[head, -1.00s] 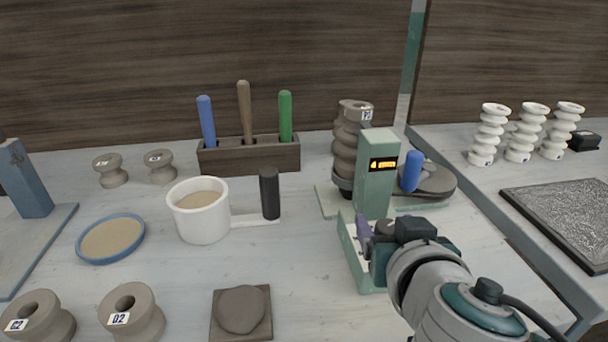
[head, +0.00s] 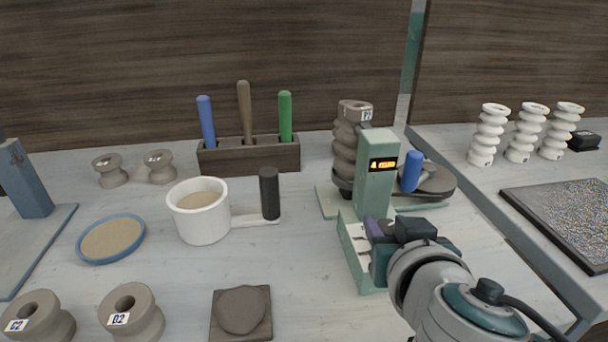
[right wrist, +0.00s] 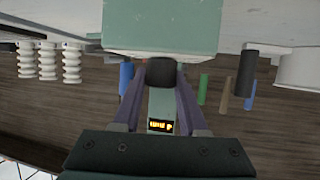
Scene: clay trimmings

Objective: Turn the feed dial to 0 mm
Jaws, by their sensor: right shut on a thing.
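The green trimming machine (head: 376,180) stands right of the middle, with a small lit orange display (head: 383,164) whose figures are too small to read surely. In the right wrist view the machine appears upside down, and a dark rounded knob, seemingly the feed dial (right wrist: 161,72), sits between my right gripper's purple fingers. My right gripper (head: 375,230) is at the front of the machine, below the display, and is shut on this knob. In the head view the knob is hidden by the gripper. My left gripper is out of view.
A brown ribbed clay piece (head: 348,145) stands on the machine, with a blue handle (head: 412,171) to its right. A white pot (head: 203,215) with a dark handle stands left. A tool rack (head: 248,158) is behind. White ribbed pieces (head: 489,135) stand at the right.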

